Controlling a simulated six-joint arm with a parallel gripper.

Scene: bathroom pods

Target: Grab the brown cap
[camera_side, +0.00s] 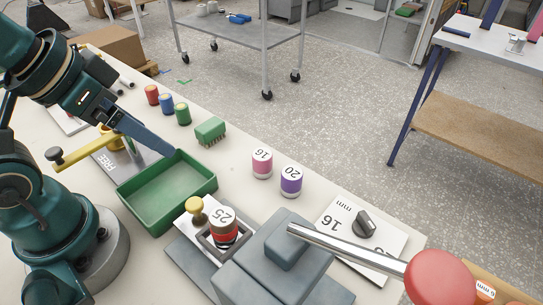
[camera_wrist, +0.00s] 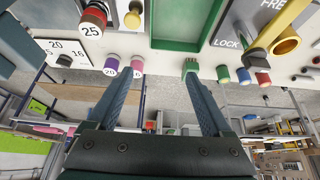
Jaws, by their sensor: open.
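No plainly brown cap stands out. The nearest in colour is a reddish, dark-banded cap marked 25 (camera_side: 224,233), standing in a grey square holder; it also shows at the top of the wrist view (camera_wrist: 93,20). A pink cap marked 16 (camera_side: 262,163) and a purple cap marked 20 (camera_side: 291,181) stand upright on the bench; the pink (camera_wrist: 137,66) and purple (camera_wrist: 110,68) caps also show in the wrist view.
The green tray (camera_side: 153,213) is empty. Red (camera_side: 152,95), blue (camera_side: 166,104) and green (camera_side: 183,114) cylinders and a green brush (camera_side: 210,129) stand behind it. A red-knobbed lever (camera_side: 350,248) spans the right front, near a dial panel (camera_side: 380,240). A yellow handle (camera_side: 85,152) lies left.

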